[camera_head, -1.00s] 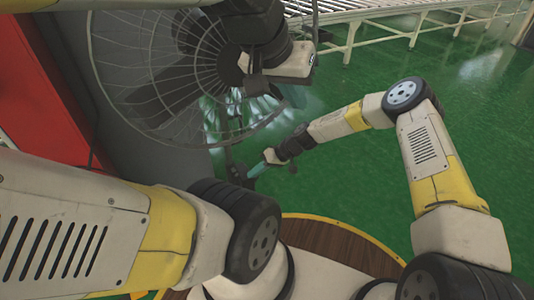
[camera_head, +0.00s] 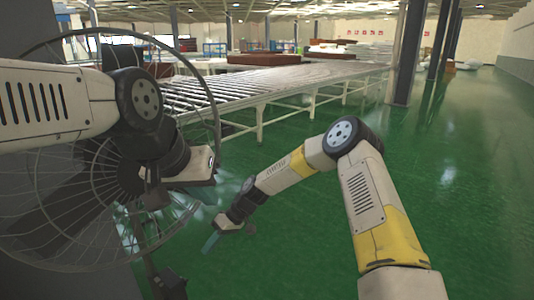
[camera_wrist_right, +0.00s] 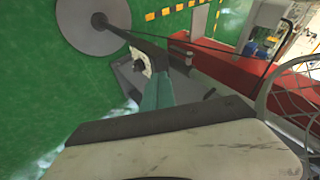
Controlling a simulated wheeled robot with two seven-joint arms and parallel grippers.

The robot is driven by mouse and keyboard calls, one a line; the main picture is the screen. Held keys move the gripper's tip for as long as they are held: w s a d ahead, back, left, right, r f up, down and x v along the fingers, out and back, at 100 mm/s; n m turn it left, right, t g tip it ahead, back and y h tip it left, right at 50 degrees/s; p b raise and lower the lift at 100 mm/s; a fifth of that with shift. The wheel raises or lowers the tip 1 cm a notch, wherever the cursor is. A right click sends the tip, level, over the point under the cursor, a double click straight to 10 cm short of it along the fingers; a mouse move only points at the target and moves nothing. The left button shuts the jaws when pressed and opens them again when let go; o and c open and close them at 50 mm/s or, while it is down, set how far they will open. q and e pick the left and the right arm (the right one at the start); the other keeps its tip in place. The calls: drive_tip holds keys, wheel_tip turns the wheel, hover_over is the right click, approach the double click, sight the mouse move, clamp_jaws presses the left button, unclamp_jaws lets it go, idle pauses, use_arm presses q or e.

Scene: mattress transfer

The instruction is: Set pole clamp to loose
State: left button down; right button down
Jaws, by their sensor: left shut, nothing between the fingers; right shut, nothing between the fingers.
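The pole clamp (camera_head: 170,283) is a dark block on the fan's pole, low in the head view. In the right wrist view the clamp (camera_wrist_right: 130,75) is a grey block, partly behind my fingers; its lever setting is unclear. My right gripper (camera_head: 211,243) has teal fingers, shut and empty, just right of and above the clamp in the head view. In the wrist view the right gripper (camera_wrist_right: 155,90) points at the clamp; contact cannot be told. My left gripper (camera_head: 190,168) is shut and empty in front of the fan, its fingertips mostly hidden.
The big wire fan cage (camera_head: 100,225) fills the left of the head view. Its round base (camera_wrist_right: 92,25) lies on the green floor. A roller conveyor (camera_head: 290,85) stands beyond. A red structure (camera_wrist_right: 230,68) is behind the fan. Open floor lies to the right.

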drive_tip(key=s+d+r+m+t+h, duration=0.2)
drive_tip(key=d+r+m+t+h, duration=0.25)
drive_tip(key=d+r, duration=1.85)
drive_tip(key=s+d+r+m+t, duration=0.2)
drive_tip(key=s+d+r+m, duration=0.1)
drive_tip(key=s+d+r, duration=0.2)
drive_tip(key=s+d+r+m+t+h, duration=0.1)
drive_tip(key=s+d+r+m+t, duration=0.2)
drive_tip(key=s+d+r, duration=0.3)
drive_tip(key=s+d, duration=0.3)
drive_tip(key=s, duration=0.3)
drive_tip(key=shift+s, duration=0.35)
